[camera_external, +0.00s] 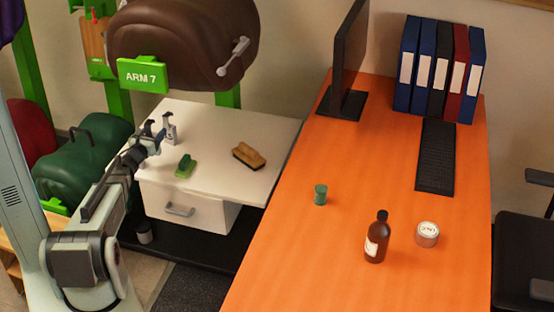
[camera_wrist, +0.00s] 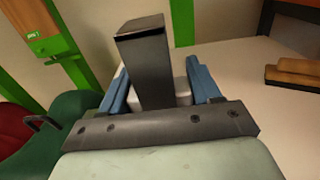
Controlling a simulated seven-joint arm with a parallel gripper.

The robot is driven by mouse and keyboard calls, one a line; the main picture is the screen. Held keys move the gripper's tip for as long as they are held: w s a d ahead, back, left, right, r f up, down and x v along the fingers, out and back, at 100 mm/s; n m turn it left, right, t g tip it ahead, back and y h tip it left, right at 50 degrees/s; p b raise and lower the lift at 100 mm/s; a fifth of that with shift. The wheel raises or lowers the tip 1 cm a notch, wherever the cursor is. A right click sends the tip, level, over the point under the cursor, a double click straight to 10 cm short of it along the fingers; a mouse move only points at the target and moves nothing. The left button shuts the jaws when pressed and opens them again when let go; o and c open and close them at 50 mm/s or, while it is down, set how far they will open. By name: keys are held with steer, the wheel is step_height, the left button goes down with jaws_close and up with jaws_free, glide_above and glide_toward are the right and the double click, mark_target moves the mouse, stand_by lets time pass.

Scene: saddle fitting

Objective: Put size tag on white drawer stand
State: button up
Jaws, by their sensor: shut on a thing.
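My gripper (camera_external: 157,134) is over the back left part of the white drawer stand (camera_external: 268,135), just above its top. In the wrist view, its blue fingers (camera_wrist: 166,88) are closed around a pale thing (camera_wrist: 183,91), mostly hidden behind a dark upright block. A small white thing with a dark top (camera_external: 169,131) shows at the fingers in the external view; whether it touches the stand I cannot tell. I cannot make out any lettering that marks it as the size tag. The stand's drawer (camera_external: 181,210) looks shut.
A green brush-like thing (camera_external: 185,167) and a brown brush (camera_external: 248,156) lie on the stand. The orange desk (camera_external: 300,260) holds a brown bottle (camera_external: 377,238), a tin (camera_external: 427,235) and a green pot (camera_external: 320,195).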

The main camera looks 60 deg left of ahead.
steer(key=shift+f, duration=4.1)
steer(key=shift+f, duration=0.1)
steer(key=o, duration=1.1)
steer(key=shift+f, duration=0.1)
steer(key=shift+r, duration=0.25)
steer(key=v, duration=1.2)
